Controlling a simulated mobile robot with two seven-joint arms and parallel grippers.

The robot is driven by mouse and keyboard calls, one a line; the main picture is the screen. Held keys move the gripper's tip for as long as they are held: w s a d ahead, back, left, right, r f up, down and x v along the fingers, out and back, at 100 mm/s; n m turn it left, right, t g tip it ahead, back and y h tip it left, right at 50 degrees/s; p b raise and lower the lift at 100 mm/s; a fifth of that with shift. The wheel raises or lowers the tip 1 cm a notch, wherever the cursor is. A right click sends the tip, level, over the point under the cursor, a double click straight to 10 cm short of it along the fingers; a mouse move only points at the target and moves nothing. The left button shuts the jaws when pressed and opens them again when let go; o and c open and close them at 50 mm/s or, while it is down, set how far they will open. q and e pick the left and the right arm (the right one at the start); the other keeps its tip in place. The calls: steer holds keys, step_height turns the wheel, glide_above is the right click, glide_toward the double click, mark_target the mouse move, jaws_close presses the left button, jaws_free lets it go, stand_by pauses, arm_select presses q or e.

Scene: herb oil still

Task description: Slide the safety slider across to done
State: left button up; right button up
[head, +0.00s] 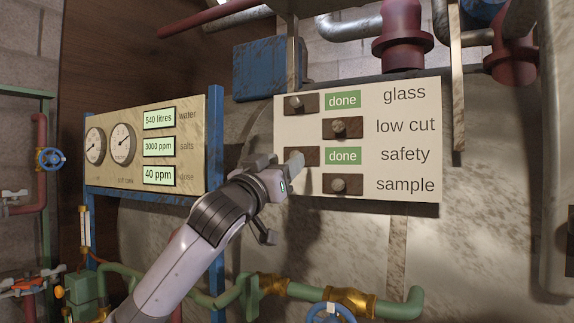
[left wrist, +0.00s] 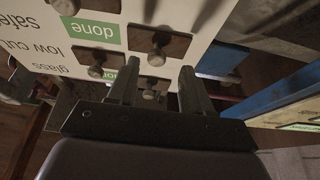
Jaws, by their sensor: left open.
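The safety slider is a brown plate (head: 311,154) with a knob, at the left end of the safety row on the cream panel (head: 420,115). A green done label (head: 343,156) shows uncovered to its right. My left gripper (head: 290,163) is at this slider and hides part of it, including its knob. In the left wrist view the panel is upside down. There the safety slider (left wrist: 172,45) and its knob lie just beyond and between the open fingertips (left wrist: 158,70). Contact cannot be told. My right gripper is out of view.
The glass slider (head: 300,104) sits left with its done label showing. The low cut slider (head: 343,129) and sample slider (head: 343,185) sit further right, with no label showing. A gauge panel (head: 190,155) stands left, with green pipes (head: 405,308) below.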

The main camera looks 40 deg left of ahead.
arm_select(q)
steer(key=b+v, duration=0.1)
steer(key=v, duration=0.3)
steer(key=shift+s+f, duration=0.1)
steer(key=shift+s, duration=0.2)
stand_by(0.4)
